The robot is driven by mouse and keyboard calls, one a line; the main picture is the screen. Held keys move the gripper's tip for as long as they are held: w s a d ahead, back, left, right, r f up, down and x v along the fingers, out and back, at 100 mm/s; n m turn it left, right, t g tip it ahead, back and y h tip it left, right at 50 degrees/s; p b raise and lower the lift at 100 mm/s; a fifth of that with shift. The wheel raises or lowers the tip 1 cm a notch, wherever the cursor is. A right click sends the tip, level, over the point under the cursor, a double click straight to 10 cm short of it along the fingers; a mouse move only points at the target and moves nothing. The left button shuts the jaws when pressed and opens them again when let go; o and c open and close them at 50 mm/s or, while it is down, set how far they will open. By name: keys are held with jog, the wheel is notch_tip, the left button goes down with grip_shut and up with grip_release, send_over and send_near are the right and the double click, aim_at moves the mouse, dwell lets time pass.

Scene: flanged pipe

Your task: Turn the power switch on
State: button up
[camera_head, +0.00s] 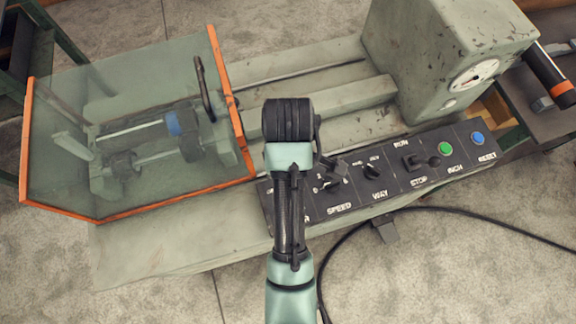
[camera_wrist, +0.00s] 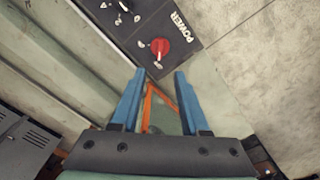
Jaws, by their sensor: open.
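The power switch (camera_wrist: 160,46) is a red knob beside the white word POWER on a dark control panel (camera_wrist: 130,25) in the wrist view. It lies just beyond my gripper's (camera_wrist: 159,72) blue fingertips, roughly in line with the gap between them. The fingers are apart with nothing between them, and no contact with the knob shows. In the head view, my arm hides the power end of the control panel (camera_head: 390,194), and the fingers do not show.
A clear guard with an orange frame (camera_head: 130,203) covers the lathe's left part. A grey headstock (camera_head: 430,50) stands at the right. The panel also carries a lever (camera_head: 420,162), a green button (camera_head: 446,148) and a blue button (camera_head: 477,138). A black cable (camera_head: 470,213) crosses the floor.

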notch_tip(320, 180, down, 13)
jog(key=shift+b, duration=0.45)
jog(key=shift+c, duration=0.2)
grip_shut()
